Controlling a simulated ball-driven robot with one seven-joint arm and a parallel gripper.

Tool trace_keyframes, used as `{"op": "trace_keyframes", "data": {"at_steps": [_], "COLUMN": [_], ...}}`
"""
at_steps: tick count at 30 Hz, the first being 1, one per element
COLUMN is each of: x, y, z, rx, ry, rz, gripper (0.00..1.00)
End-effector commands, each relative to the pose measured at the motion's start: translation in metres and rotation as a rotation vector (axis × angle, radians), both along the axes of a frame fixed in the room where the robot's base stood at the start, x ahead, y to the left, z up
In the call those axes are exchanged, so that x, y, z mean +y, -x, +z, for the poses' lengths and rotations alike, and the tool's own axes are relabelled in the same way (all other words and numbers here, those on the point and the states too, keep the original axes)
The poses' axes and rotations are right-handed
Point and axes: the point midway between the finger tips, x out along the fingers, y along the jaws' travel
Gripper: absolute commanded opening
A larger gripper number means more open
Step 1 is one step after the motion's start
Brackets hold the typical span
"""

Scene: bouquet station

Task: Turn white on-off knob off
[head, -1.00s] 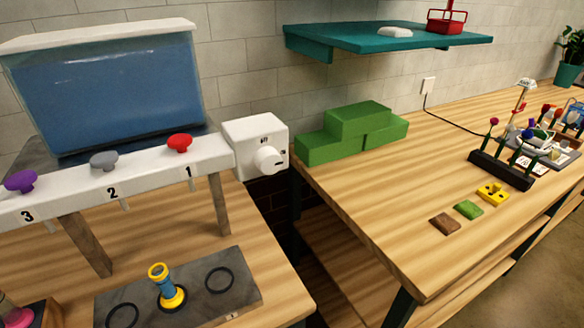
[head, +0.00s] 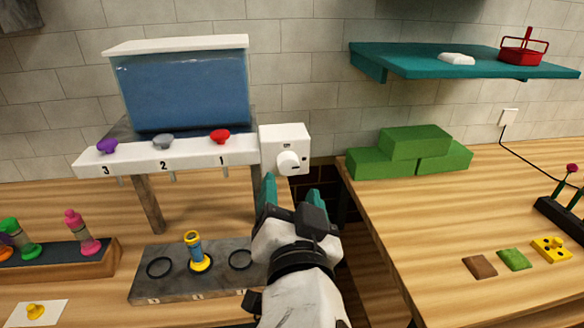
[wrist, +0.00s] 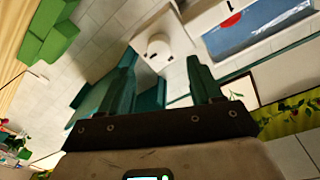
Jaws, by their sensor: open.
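The white on-off knob (head: 289,161) is on the front of a white box (head: 285,136) at the right end of the white dispenser rail. Small dark marks are on the box above and beside the knob, too small to read. In the wrist view the knob (wrist: 159,48) shows ahead of my gripper, between the lines of its two fingers. My gripper (head: 292,186) is open, with teal fingers, just below and in front of the knob in the head view. In the wrist view the gripper (wrist: 163,72) is empty. It looks apart from the knob.
A water tank (head: 182,88) stands above the rail, which has purple (head: 107,146), grey (head: 163,140) and red (head: 219,135) knobs. A yellow-blue vase (head: 195,250) stands on a grey plate below. Green blocks (head: 413,146) are on the right table, under a teal shelf (head: 440,62).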

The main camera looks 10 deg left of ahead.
Motion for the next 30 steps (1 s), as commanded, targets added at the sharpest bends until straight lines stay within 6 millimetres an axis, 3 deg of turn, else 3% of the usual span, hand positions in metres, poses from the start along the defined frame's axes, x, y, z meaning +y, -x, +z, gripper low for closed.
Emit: {"op": "trace_keyframes", "data": {"at_steps": [3,10,23,30], "x": [0.003,0.01,0.011,0.012], "y": [-0.023,-0.053,-0.062,-0.062], "z": [0.003,0.001,-0.001,-0.001], "rx": [0.0,0.001,0.002,0.003], "ry": [0.001,0.0,-0.001,0.001], "rz": [-0.003,0.0,-0.001,-0.001], "gripper": [0.64,0.64,0.64,0.42]}}
